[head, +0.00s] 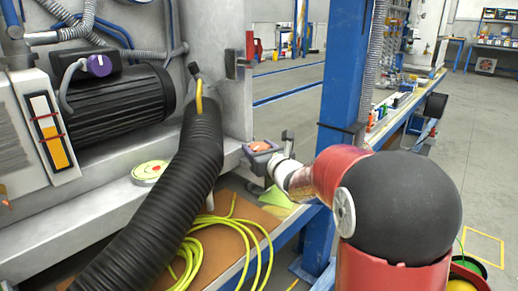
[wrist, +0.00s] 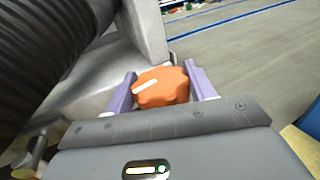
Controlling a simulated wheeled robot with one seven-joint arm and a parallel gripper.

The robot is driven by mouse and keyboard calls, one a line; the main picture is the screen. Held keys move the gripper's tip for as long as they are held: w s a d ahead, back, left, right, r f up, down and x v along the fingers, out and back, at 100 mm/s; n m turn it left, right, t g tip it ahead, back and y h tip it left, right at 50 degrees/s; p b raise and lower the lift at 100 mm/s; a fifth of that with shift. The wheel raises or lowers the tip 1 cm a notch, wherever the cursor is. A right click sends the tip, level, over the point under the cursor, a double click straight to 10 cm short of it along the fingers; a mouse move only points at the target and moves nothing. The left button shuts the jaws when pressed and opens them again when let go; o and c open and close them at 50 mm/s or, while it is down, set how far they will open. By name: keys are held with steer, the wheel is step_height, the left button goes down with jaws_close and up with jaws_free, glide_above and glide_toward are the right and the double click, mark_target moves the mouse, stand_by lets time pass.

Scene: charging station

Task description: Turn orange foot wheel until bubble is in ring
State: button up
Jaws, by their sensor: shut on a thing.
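The orange foot wheel (wrist: 162,88) with a white mark on its face sits between the two purple fingers of my gripper (wrist: 160,90) in the wrist view. My gripper is shut on its sides. The wheel (head: 263,146) and gripper (head: 258,151) also show in the head view, at the right end of the grey machine base.
A thick black ribbed hose (head: 165,200) runs down in front of the ledge. A yellow-green cable (head: 235,225) lies coiled on a brown board below. A blue post (head: 345,90) stands just right of my gripper. Open floor lies beyond.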

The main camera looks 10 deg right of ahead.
steer(key=shift+y, duration=0.3)
steer(key=n+g+y+p, duration=0.2)
steer(key=n+y, duration=0.1)
steer(key=n+g+y+p, duration=0.2)
steer(key=y, duration=0.2)
steer(key=shift+d+r+n+p, duration=0.1)
steer(key=shift+r+n+p, duration=0.1)
steer(key=shift+n+p, duration=0.2)
steer(key=n+g+y+p, duration=0.4)
steer(key=g, duration=0.1)
steer(key=shift+g, duration=0.3)
steer(key=shift+f+n+g+y+p, duration=0.1)
steer(key=shift+n+g+y+p, duration=0.5)
steer(key=shift+n+g+p, duration=0.9)
steer(key=shift+g, duration=0.4)
steer(key=o, duration=0.9)
steer(key=shift+o, duration=0.2)
steer(key=shift+f, duration=0.1)
steer(key=shift+f+m+b, duration=0.1)
steer(key=shift+m+b, duration=0.2)
steer(key=shift+b, duration=0.15)
